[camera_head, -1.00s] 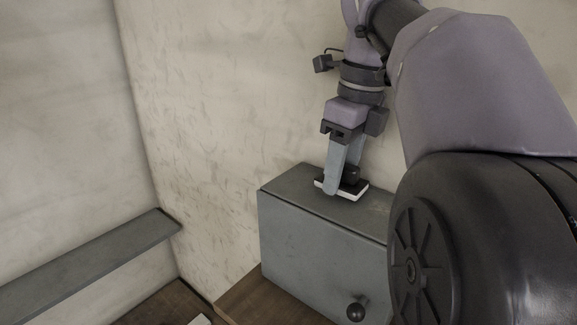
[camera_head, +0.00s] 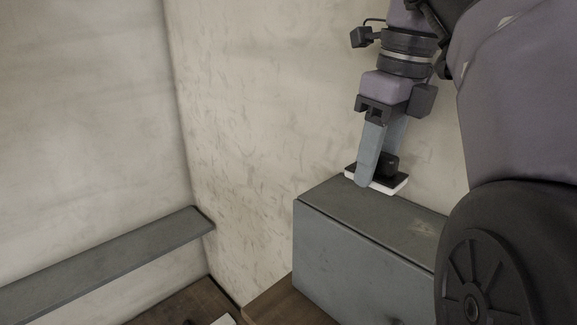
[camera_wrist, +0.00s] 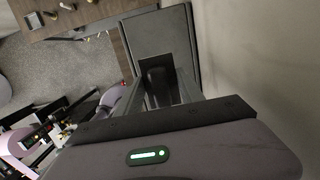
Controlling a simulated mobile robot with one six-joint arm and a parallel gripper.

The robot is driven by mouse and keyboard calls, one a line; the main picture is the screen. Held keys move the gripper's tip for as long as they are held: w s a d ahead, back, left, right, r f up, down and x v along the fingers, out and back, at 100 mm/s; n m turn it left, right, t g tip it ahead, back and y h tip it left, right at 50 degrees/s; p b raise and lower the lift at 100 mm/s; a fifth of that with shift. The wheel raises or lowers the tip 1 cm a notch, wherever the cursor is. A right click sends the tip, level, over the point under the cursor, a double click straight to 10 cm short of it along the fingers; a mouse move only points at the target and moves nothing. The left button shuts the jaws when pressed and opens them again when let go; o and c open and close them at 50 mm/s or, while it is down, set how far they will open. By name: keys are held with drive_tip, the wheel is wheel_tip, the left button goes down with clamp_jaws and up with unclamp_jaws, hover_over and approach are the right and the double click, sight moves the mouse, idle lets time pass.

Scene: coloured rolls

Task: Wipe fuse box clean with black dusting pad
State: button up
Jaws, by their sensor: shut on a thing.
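The fuse box (camera_head: 360,265) is a grey box with a flat top, standing on a brown wooden surface against the wall. A pale smudge (camera_head: 424,231) marks its top at the right. My gripper (camera_head: 376,172) is shut on the raised black grip of the dusting pad (camera_head: 400,180), which has a black upper plate and a white underside. The pad is level over the rear part of the box top; it looks slightly raised, but contact is unclear. The wrist view shows the black pad (camera_wrist: 160,66) between my fingers, with the grey box top (camera_wrist: 150,32) beyond it.
A grey wall shelf (camera_head: 110,262) juts out at the left. The pale wall (camera_head: 250,120) is close behind the box. In the wrist view, a wooden table (camera_wrist: 60,22) with several small items stands at the upper left, above grey floor (camera_wrist: 75,70).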

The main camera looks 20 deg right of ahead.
drive_tip(key=shift+r, duration=0.25)
drive_tip(key=shift+w, duration=0.2)
drive_tip(key=shift+d, duration=0.1)
wheel_tip(320, 180, up, 3)
drive_tip(key=shift+s+f, duration=0.15)
drive_tip(key=shift+f, duration=0.05)
drive_tip(key=shift+w+r, duration=0.2)
drive_tip(key=shift+s, duration=0.15)
idle(0.4)
